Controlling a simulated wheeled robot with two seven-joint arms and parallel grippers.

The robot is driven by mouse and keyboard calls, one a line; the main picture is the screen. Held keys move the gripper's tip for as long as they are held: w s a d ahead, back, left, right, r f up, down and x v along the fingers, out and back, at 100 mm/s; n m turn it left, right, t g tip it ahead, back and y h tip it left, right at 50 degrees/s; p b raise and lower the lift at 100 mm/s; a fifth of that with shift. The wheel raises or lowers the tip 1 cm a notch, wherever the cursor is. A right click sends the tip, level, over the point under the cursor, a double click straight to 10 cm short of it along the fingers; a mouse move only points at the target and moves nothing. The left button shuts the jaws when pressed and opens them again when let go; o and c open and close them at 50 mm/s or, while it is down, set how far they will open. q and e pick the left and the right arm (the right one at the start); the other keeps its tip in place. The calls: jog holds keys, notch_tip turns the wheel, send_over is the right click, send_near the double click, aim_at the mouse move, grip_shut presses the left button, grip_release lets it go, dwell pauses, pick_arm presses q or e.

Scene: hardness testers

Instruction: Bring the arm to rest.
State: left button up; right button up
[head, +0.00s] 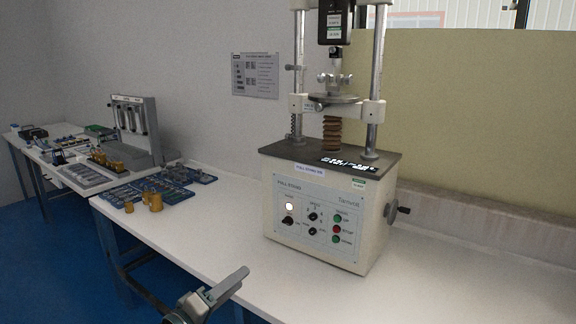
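My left gripper (222,288) shows at the bottom of the head view, in front of the near edge of the white bench. A grey finger points up and to the right. Its lower part and the arm behind it are cut off by the frame edge, and I cannot tell how far apart the fingers are. Nothing is visibly held in it. My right gripper is not in view.
A pull stand (320,219) with posts and a side crank (398,210) stands on the white bench (215,225). Brass weights (153,200) and blue trays (170,188) sit to the left. The bench between them and the stand is clear.

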pick_arm(q)
jog(key=s+a+f+m+g+y, duration=0.1)
jog(key=s+a+f+y, duration=0.15)
jog(key=f, duration=0.95)
jog(key=s+a+f+g+y, duration=0.15)
jog(key=s+f, duration=0.25)
jog(key=f, duration=0.8)
jog(key=s+a+f+m+g+y, duration=0.1)
jog(key=s+f+y, duration=0.15)
jog(key=f, duration=0.95)
jog(key=s+f+m+g+y, duration=0.1)
jog(key=s+f+m+g, duration=0.1)
jog(key=s+f, duration=1)
jog(key=s+f+m+g+y, duration=0.1)
jog(key=s+f+m, duration=0.3)
jog(key=s+f, duration=0.9)
jog(key=s+g, duration=0.1)
jog(key=s, duration=0.4)
jog(key=shift+s+d+f+g, duration=0.15)
jog(key=shift+d+f+g, duration=0.1)
jog(key=shift+d+g, duration=0.1)
